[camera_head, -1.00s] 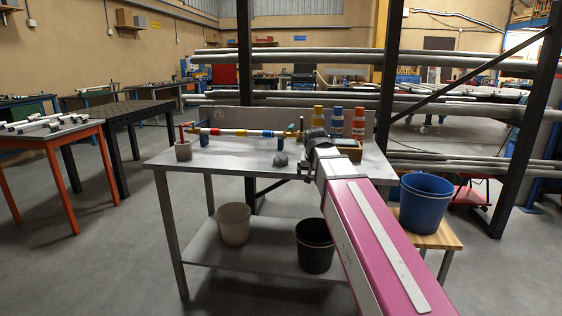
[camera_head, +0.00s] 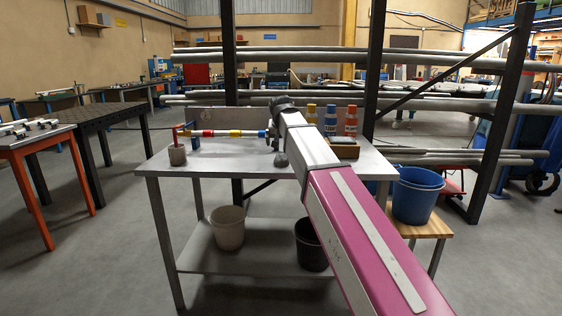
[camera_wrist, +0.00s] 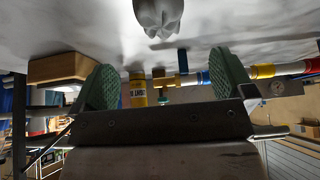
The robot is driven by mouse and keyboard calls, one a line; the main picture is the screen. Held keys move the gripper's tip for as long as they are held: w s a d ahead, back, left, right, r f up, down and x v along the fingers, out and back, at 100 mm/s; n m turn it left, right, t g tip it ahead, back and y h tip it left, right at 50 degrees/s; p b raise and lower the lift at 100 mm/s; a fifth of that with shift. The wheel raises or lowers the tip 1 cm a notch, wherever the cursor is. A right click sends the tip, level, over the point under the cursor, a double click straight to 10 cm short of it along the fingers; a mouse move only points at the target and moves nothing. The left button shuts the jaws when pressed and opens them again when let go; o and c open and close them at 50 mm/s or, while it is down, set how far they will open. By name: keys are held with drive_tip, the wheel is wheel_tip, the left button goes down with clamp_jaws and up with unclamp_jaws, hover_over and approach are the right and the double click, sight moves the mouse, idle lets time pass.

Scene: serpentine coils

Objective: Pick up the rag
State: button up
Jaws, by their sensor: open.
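The rag (camera_head: 281,160) looks like a small crumpled grey lump on the metal table (camera_head: 222,162), just left of my arm and below the pipe assembly. In the wrist view, which is upside down, the grey rag (camera_wrist: 158,15) is at the top centre, partly cut off by the frame edge. My gripper (camera_wrist: 163,82) shows two green finger pads spread wide with nothing between them. The rag lies beyond the fingertips, apart from them. In the head view, my arm hides most of the gripper.
A pipe assembly with red and yellow fittings (camera_head: 207,133) runs along the table's back. A blue bucket (camera_head: 416,196) is on a wooden stool.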

sight(281, 155)
drive_tip(key=x, duration=1)
drive_tip(key=shift+s+a, duration=0.1)
drive_tip(key=shift+s, duration=0.1)
drive_tip(key=c, duration=1)
